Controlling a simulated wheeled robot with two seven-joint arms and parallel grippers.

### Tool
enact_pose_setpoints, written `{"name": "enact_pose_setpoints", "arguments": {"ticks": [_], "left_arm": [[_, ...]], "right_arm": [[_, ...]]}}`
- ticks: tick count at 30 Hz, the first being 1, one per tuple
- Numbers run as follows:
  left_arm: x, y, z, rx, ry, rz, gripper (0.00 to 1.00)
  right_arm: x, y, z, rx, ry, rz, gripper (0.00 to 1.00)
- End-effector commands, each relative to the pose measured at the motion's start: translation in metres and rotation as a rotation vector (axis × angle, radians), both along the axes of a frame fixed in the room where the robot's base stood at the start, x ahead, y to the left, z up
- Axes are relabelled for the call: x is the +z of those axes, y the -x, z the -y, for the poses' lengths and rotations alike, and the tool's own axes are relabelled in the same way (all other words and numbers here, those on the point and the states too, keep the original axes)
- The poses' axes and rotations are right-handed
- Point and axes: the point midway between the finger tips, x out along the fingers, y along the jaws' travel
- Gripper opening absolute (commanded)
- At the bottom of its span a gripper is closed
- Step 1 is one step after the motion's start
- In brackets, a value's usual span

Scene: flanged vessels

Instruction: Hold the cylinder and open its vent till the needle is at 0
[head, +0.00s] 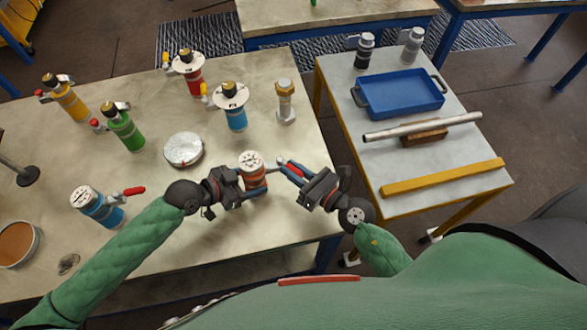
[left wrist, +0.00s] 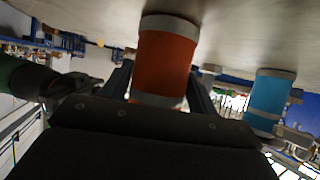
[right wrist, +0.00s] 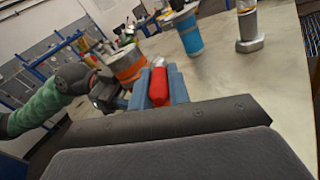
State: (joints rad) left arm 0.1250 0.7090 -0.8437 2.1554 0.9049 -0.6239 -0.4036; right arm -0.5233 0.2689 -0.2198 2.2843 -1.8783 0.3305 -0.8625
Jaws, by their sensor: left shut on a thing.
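The orange cylinder (head: 255,172) stands upright on the table, with a pale round top bearing dark marks. It also shows in the left wrist view (left wrist: 163,65). My left gripper (head: 238,178) is shut on its body from the left. A vent lever with a red handle (head: 292,169) sticks out to the right of its top. My right gripper (head: 290,174) has its blue fingers on either side of this red handle, which shows between them in the right wrist view (right wrist: 158,86). I cannot tell whether they press on it. The needle is too small to read.
A blue cylinder with a red lever (head: 97,207) stands at left. Green (head: 125,130), yellow (head: 70,103), red (head: 190,79) and blue flanged (head: 235,115) cylinders stand behind. A round silver lid (head: 184,149) lies near the middle. A side table at right holds a blue tray (head: 400,95).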

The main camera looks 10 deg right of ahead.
Motion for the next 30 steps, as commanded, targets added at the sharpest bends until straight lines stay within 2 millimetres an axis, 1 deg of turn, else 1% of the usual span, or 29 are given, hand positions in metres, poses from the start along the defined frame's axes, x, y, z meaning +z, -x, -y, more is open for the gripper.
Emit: {"name": "enact_pose_setpoints", "arguments": {"ticks": [1, 3, 4, 12, 16, 30], "left_arm": [[0.001, 0.002, 0.002, -0.003, 0.002, -0.001, 0.41], [0.000, 0.002, 0.001, -0.003, 0.002, -0.001, 0.41], [0.000, 0.001, 0.001, -0.003, 0.002, -0.001, 0.41], [0.000, 0.000, 0.001, -0.001, 0.001, 0.000, 0.41], [0.001, 0.000, 0.000, 0.000, 0.001, 0.000, 0.41], [0.000, 0.000, 0.000, 0.000, 0.001, 0.000, 0.41]], "right_arm": [[-0.001, 0.000, 0.000, 0.001, 0.000, -0.001, 0.26], [0.000, 0.000, 0.000, 0.001, 0.000, -0.001, 0.40], [0.000, 0.000, 0.000, 0.001, 0.000, -0.001, 0.40], [0.000, 0.000, 0.000, 0.001, 0.000, -0.001, 0.40], [-0.001, 0.005, 0.004, 0.001, 0.001, -0.001, 0.40], [-0.001, 0.045, 0.033, 0.002, 0.000, -0.003, 0.40]]}}
